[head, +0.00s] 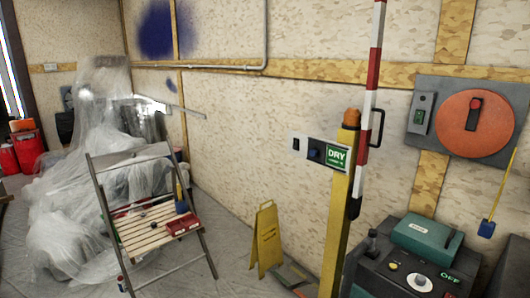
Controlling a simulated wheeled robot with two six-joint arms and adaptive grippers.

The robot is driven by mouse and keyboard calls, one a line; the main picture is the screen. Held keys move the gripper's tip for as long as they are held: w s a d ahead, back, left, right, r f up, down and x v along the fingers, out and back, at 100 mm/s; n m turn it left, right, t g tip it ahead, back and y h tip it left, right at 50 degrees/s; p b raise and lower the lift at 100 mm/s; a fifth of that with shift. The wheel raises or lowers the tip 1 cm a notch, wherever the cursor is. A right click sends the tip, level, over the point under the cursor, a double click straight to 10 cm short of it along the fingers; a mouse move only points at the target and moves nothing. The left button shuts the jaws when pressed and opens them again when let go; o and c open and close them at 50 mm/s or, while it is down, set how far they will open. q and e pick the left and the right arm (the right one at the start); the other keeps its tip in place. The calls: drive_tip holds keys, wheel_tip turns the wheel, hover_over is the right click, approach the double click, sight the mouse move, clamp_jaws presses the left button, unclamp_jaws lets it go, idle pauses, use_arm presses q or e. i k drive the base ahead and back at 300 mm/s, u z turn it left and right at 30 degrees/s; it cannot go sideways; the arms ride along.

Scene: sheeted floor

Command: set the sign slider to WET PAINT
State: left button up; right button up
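The sign slider (315,154) is a small panel by the yellow post, in the right half of the head view. Its green window (337,157) reads DRY, with smaller lettering below that I cannot read. A dark blue knob sits just left of the window, and a pale plate with a dark square lies further left. No WET PAINT text is visible. Neither of my grippers is in view.
A yellow post (340,215) and a red-and-white pole (371,90) stand beside the sign. A yellow floor sign (266,240), a wooden folding chair (150,225) and a dark machine (410,275) stand nearby. Plastic sheeting (75,210) covers things at left.

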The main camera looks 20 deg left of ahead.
sight(316, 150)
drive_tip(key=u, duration=0.45)
drive_tip(key=i, duration=2.15)
drive_tip(key=z, duration=0.75)
